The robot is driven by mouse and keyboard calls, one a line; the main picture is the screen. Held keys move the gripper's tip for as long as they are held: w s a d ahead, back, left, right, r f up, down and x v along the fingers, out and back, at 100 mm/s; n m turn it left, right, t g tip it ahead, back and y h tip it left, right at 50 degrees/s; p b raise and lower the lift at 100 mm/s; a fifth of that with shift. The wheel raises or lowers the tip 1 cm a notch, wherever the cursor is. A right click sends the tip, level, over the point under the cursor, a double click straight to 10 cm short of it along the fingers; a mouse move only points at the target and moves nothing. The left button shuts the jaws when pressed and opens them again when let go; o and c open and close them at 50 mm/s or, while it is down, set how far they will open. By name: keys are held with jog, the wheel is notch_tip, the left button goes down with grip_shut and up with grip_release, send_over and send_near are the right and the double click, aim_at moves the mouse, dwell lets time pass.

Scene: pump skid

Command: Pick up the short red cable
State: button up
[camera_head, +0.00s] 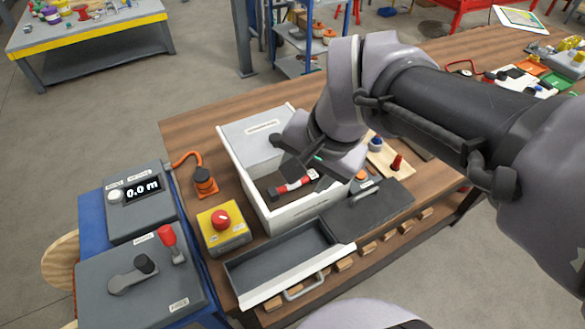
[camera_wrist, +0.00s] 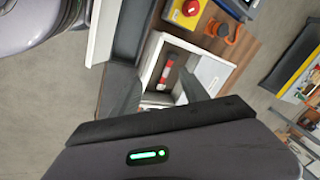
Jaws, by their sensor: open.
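A short red piece with a pale band and dark ends (camera_head: 294,186) lies inside the white open-topped box (camera_head: 250,190) on the wooden bench; it looks like the short red cable. In the wrist view it (camera_wrist: 165,73) shows inside the box, beyond the fingertips. My gripper (camera_wrist: 158,88) is open, with a dark finger on each side and nothing between them. In the head view my gripper (camera_head: 300,165) hangs over the box, above the red piece, and my wrist hides part of the box's right side.
A grey open drawer tray (camera_head: 275,262) is in front of the box, with a dark panel (camera_head: 365,207) beside it. A yellow box with a red button (camera_head: 222,222) and an orange hooked object (camera_head: 204,182) stand left. Small parts (camera_head: 396,163) are at right.

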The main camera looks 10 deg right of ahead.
jog(key=w+d+f+m+g+h+p, duration=0.1)
jog(key=w+f+m+g+p, duration=0.15)
jog(key=w, duration=0.55)
jog(key=w+d+f+m+g+p, duration=0.1)
jog(key=w+m+p, duration=0.3)
jog(key=w, duration=0.4)
jog(key=shift+m+g, duration=0.25)
notch_tip(320, 180, down, 14)
jog(key=b, duration=0.4)
jog(key=shift+a+r+b, duration=0.1)
jog(key=shift+b, duration=0.2)
jog(key=f+b, duration=0.1)
jog(key=f, duration=0.1)
jog(key=f+b, duration=0.1)
jog(key=f, duration=0.2)
jog(key=shift+w+f+b, duration=0.2)
jog(key=shift+f+b, duration=0.1)
jog(key=shift+b, duration=0.05)
jog(key=shift+r, duration=0.15)
jog(key=shift+c, duration=0.4)
grip_shut()
